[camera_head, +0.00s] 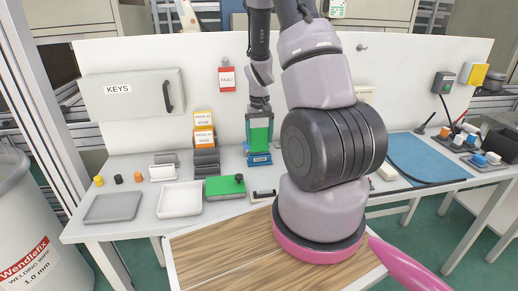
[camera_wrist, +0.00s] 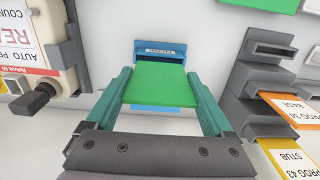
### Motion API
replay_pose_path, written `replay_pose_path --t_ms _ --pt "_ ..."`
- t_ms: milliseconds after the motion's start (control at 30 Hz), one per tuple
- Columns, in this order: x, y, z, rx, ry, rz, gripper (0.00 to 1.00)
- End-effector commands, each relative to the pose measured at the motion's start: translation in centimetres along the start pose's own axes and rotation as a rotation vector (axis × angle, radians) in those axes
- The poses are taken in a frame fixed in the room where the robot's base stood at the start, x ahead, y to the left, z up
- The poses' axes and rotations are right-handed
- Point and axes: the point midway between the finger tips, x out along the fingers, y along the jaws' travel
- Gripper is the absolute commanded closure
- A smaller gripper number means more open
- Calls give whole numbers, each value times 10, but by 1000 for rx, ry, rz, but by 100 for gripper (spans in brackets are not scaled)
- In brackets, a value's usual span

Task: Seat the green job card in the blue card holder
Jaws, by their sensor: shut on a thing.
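The green job card (camera_head: 259,130) is upright between the teal fingers of my gripper (camera_head: 259,142). In the wrist view my gripper (camera_wrist: 160,80) is shut on the card (camera_wrist: 160,90), one finger along each side edge. The blue card holder (camera_head: 259,159) stands on the bench directly below the card. In the wrist view the holder (camera_wrist: 168,47) shows its dark slot and a small label just beyond the card's far edge. The card covers part of the holder there. I cannot tell whether the card's edge touches the holder or enters the slot.
Grey holders (camera_head: 206,160) with orange and yellow cards stand close left of the blue holder. A red FAULT tag (camera_head: 227,78) hangs on the back panel.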

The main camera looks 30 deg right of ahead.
Motion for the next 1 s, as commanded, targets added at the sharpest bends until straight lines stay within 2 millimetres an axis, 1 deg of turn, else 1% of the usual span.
replay_pose_path --t_ms 167,333,700,733,767,1000 --pt "15 0 0 -1 -2 1 75" --pt "39 0 0 -1 -2 0 75" --pt "44 0 0 -1 0 0 75" --pt "44 0 0 -1 0 0 10" --pt "44 0 0 -2 1 0 0" --pt "43 0 0 -2 1 0 0"
